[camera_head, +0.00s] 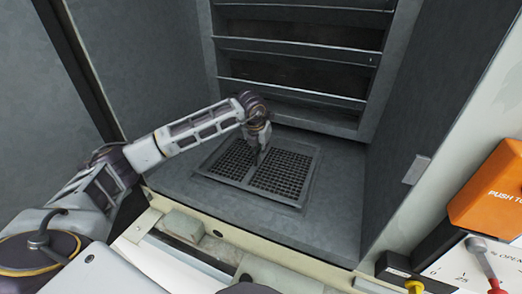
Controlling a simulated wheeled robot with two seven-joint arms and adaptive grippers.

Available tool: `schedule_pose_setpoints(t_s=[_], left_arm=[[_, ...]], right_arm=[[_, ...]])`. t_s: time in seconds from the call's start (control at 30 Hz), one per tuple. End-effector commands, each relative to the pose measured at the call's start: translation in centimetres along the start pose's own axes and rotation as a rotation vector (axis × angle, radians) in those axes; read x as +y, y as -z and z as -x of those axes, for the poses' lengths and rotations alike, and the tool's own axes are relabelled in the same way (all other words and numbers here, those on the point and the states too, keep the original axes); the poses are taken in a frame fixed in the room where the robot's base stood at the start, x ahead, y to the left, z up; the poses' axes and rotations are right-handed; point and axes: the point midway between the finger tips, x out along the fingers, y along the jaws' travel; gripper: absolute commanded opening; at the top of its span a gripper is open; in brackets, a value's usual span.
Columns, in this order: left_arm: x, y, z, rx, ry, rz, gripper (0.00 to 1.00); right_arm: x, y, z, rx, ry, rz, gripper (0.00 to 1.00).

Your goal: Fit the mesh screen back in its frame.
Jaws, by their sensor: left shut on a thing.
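The mesh screen (278,174), a dark grid in two panels with a bar between them, lies at the floor of the grey cooler compartment. A grey rectangular frame (308,176) surrounds the grid. My left gripper (258,157) reaches in from the left and points down at the middle of the screen. It is shut on the screen near the central bar, and its fingertips are small and partly hard to make out. I cannot tell whether the screen sits flush in the frame. My right gripper is not in view.
Grey compartment walls stand to the left and right, with a louvred back wall (300,72). A pale front sill (270,245) crosses before the floor. An orange box (490,190), a yellow knob (414,286) and a red-tipped lever (482,255) are at lower right.

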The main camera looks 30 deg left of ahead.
Motion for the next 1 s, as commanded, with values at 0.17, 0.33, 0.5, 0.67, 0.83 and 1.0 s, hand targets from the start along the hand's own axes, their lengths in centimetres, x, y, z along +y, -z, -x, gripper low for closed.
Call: schedule_pose_setpoints(t_s=[0.17,0.33,0.5,0.67,0.83,1.0], left_arm=[[0.0,-0.1,0.1,-0.004,0.001,0.000,0.00],[0.0,-0.1,0.1,-0.004,0.001,0.000,0.00],[0.0,-0.1,0.2,-0.003,0.001,0.000,0.00],[0.0,-0.1,0.2,-0.003,0.001,0.000,0.00],[0.0,-0.1,0.1,-0.003,0.001,0.000,0.00],[0.0,-0.1,0.1,-0.003,0.001,0.000,0.00]], right_arm=[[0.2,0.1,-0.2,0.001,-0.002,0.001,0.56],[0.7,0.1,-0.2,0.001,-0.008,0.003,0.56],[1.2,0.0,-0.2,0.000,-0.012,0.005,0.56],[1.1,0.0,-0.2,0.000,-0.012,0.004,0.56],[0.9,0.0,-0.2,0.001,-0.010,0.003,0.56],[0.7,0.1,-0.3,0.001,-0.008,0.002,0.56]])
